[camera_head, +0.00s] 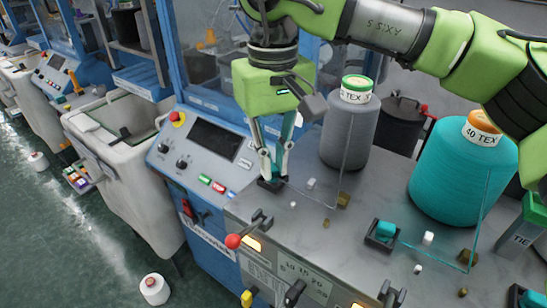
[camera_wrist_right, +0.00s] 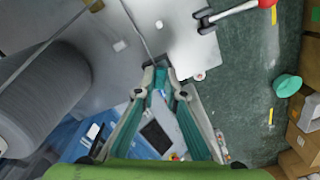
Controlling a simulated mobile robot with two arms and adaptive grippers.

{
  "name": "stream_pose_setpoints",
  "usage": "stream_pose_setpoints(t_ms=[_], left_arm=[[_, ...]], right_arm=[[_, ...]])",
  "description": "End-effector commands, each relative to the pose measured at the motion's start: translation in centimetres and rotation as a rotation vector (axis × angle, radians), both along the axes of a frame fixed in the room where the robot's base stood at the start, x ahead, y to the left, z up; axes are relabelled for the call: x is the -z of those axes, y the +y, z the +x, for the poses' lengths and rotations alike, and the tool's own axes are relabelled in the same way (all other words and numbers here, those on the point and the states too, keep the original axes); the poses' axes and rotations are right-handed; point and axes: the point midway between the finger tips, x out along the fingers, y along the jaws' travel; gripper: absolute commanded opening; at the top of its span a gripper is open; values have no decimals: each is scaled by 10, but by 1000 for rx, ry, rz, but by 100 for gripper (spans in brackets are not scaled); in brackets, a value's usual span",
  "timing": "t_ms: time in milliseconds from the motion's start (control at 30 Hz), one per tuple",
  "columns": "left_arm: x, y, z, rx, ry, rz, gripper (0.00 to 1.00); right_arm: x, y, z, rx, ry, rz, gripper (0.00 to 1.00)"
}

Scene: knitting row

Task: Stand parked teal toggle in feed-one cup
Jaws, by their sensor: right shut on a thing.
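My right gripper (camera_head: 272,178) points down at the left part of the grey machine top, by its edge. It is shut on a small teal piece, the toggle (camera_wrist_right: 159,78), mostly hidden between the fingertips. A low dark square cup (camera_head: 267,185) sits right at the fingertips; whether the toggle touches its floor cannot be told. A second dark cup (camera_head: 370,239) with a teal piece (camera_head: 386,229) in it stands farther right. Another teal piece (camera_head: 531,298) in a dark holder shows at the bottom right corner. My left gripper is not in view.
A grey yarn cone (camera_head: 348,135) stands right of the gripper, a large teal cone (camera_head: 462,170) farther right. Thin clear panels (camera_head: 478,218) stand on the top. Small white and brown cubes lie about. A red-knobbed lever (camera_head: 234,241) sits at the front edge.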

Motion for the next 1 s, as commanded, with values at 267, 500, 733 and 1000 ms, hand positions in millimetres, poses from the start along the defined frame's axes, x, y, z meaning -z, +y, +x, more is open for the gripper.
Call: stream_pose_setpoints(t_ms=[267, 500, 733, 1000], left_arm=[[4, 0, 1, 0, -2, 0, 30], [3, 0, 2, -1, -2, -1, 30], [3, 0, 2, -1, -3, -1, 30], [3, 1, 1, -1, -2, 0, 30]], right_arm=[[6, 0, 0, 0, -1, 0, 4], [6, 0, 0, 0, -1, 0, 21], [6, 0, 0, 0, -1, 0, 30], [-4, 1, 0, 0, -2, 1, 30]])
